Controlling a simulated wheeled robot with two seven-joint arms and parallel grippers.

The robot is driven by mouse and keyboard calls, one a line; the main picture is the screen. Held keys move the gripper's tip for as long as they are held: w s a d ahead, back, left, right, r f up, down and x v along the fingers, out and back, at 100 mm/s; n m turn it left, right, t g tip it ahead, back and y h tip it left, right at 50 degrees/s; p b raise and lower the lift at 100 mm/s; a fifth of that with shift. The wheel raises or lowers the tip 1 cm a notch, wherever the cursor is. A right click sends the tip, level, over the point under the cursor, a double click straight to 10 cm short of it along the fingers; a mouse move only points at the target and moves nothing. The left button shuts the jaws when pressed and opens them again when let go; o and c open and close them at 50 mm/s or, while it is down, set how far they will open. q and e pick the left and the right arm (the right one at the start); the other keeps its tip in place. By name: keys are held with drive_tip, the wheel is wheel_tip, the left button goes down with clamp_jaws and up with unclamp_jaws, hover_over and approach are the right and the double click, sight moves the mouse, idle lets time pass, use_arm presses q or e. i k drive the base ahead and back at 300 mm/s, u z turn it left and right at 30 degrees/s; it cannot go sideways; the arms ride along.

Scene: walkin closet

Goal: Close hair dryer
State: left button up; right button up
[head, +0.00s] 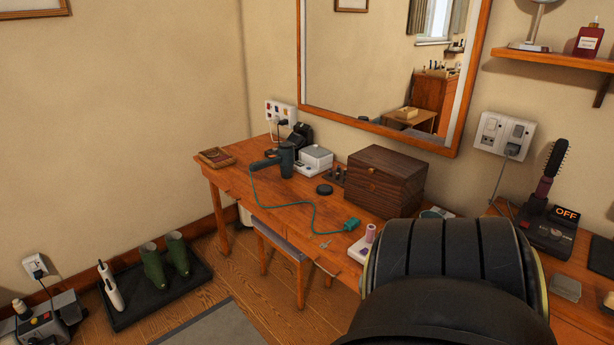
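A dark blue-grey hair dryer (285,160) stands on the wooden dressing table (222,173), its barrel pointing left. Its teal cord (312,204) runs across the tabletop to a teal plug (352,224), which lies loose near the front edge. Whether the dryer's switch is on or off is too small to tell. Neither of my grippers is in view. A large black ribbed link of my own arm fills the lower right and hides part of the table.
A wall socket (281,113) with a black plug is behind the dryer. A white box (315,158), a dark wooden box (384,180) and a black round lid (324,190) crowd the table. A stool (279,233) stands underneath. A brush device (550,215) showing "OFF" is at right.

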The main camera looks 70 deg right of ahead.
sight(285, 159)
drive_tip(key=z, duration=0.85)
drive_tip(key=i, duration=1.3)
drive_tip(key=z, duration=1.3)
